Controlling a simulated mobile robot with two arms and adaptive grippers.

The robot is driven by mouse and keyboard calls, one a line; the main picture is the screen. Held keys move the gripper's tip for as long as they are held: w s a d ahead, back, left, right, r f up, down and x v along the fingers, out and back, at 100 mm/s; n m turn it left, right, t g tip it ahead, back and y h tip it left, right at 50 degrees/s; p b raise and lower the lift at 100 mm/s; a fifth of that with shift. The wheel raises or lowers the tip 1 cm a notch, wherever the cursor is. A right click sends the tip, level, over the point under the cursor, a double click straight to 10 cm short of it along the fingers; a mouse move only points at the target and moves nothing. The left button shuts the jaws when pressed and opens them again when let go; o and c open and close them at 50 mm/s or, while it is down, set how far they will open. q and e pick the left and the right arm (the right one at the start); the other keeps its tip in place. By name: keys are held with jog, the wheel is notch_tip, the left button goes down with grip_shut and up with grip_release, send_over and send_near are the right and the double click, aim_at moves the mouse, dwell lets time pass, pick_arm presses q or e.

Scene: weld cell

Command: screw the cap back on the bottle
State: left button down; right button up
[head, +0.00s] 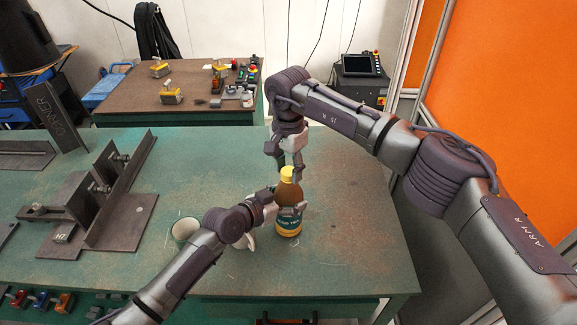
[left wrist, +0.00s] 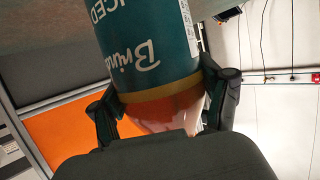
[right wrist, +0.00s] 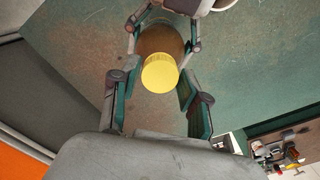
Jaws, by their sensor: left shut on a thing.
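The bottle (head: 289,222) is brown with a teal label and stands upright on the green table. Its teal label also shows in the left wrist view (left wrist: 148,45). The yellow cap (head: 287,173) sits at the top of the bottle; whether it is threaded tight I cannot tell. My left gripper (head: 289,209) is shut around the bottle's upper body, one finger on each side. My right gripper (head: 291,163) is just above the cap, pointing down. In the right wrist view its fingers are spread on either side of the cap (right wrist: 160,73), with gaps showing.
A cup (head: 185,229) stands left of the bottle, and a white mug (head: 246,241) is partly hidden behind my left arm. Steel angle fixtures (head: 120,205) occupy the left of the green table (head: 350,245). The table right of the bottle is clear.

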grip_shut()
jog(key=m, duration=2.7)
jog(key=shift+m, duration=0.3)
jog(key=shift+o, duration=2.4)
grip_release()
jog(key=shift+r, duration=2.2)
